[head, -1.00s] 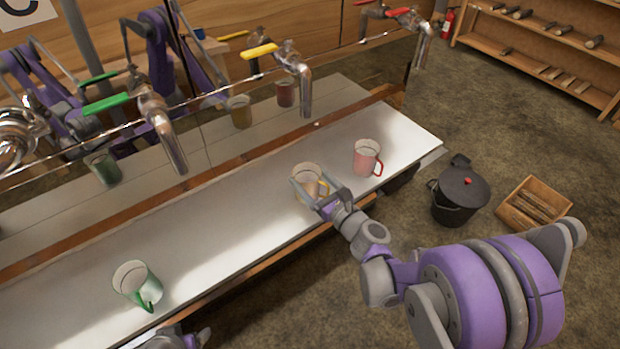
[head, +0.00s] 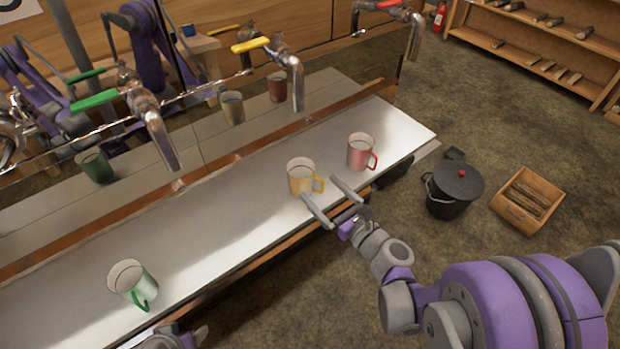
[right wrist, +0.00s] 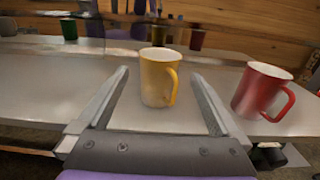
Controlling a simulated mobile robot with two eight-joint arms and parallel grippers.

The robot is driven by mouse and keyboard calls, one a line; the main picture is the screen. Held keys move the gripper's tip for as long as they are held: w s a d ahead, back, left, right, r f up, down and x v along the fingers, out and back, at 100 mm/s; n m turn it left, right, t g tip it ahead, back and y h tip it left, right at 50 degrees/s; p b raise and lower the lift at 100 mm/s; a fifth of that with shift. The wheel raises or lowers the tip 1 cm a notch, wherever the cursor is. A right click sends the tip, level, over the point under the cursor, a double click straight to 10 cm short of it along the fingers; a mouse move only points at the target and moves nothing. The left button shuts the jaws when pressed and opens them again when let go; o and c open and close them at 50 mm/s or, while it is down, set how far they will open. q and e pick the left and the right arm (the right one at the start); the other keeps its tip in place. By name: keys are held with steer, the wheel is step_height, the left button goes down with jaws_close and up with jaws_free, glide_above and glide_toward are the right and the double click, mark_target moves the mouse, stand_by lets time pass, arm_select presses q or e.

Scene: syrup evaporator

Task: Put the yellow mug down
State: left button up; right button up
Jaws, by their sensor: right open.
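The yellow mug (head: 300,178) stands upright on the pale shelf (head: 226,208), below the yellow-handled tap. Its handle points right. My right gripper (head: 319,188) is open and empty, in front of the mug, with its fingers pointing at it. In the right wrist view, the yellow mug (right wrist: 156,82) stands ahead between the two open fingers and looks clear of both. At the lower left of the head view, only a bit of my left gripper (head: 178,338) shows, and its jaws cannot be made out.
A red mug (head: 360,153) stands right of the yellow one; a green mug (head: 131,284) stands far left. Taps with green (head: 95,100), yellow (head: 251,45) and red handles overhang the shelf. A shiny back panel mirrors the mugs. A black pot (head: 455,190) and wood crate (head: 527,200) are on the floor.

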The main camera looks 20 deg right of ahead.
steer(key=s+a+f+n+g, duration=0.35)
steer(key=s+n, duration=0.25)
steer(key=n, duration=0.3)
steer(key=s+a+f+n+g, duration=0.25)
steer(key=s+n+g, duration=0.25)
steer(key=n, duration=0.3)
arm_select(q)
steer(key=shift+f, duration=0.1)
arm_select(e)
steer(key=s+d+f+n+g+h, duration=0.1)
steer(key=s+d+n+g+h, duration=0.2)
steer(key=s+n, duration=0.7)
steer(key=d+n+h, duration=0.2)
steer(key=n+h, duration=0.1)
steer(key=n, duration=0.2)
steer(key=shift+d+g, duration=0.35)
arm_select(q)
steer(key=shift+f, duration=0.1)
arm_select(e)
steer(key=shift+f, duration=0.2)
